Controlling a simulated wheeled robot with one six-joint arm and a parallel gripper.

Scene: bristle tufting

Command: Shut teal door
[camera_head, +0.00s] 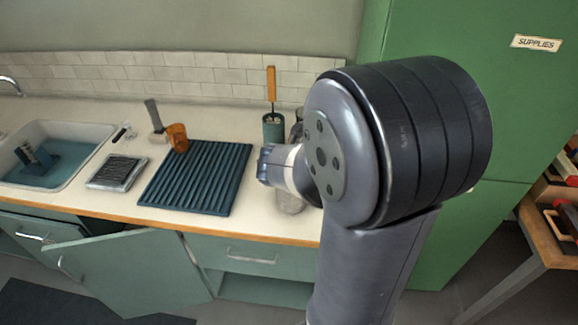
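The teal door (138,272) is on the cabinet below the counter, at the lower left. It stands open, swung out from the cabinet front, with a bar handle (68,268) near its left edge. A dark gap shows above and behind it. My arm fills the right middle of the view. My gripper (264,166) is above the counter, right of the dark ribbed mat, well up and to the right of the door and apart from it. Its fingers are small and partly hidden, so I cannot tell whether they are open.
A sink (62,160) with water is at the left. A ribbed mat (196,178), a grey brush block (118,172), an orange cup (177,137) and a teal pot (273,127) are on the counter. A green cupboard (510,100) stands right. Floor before the door holds a dark mat (60,305).

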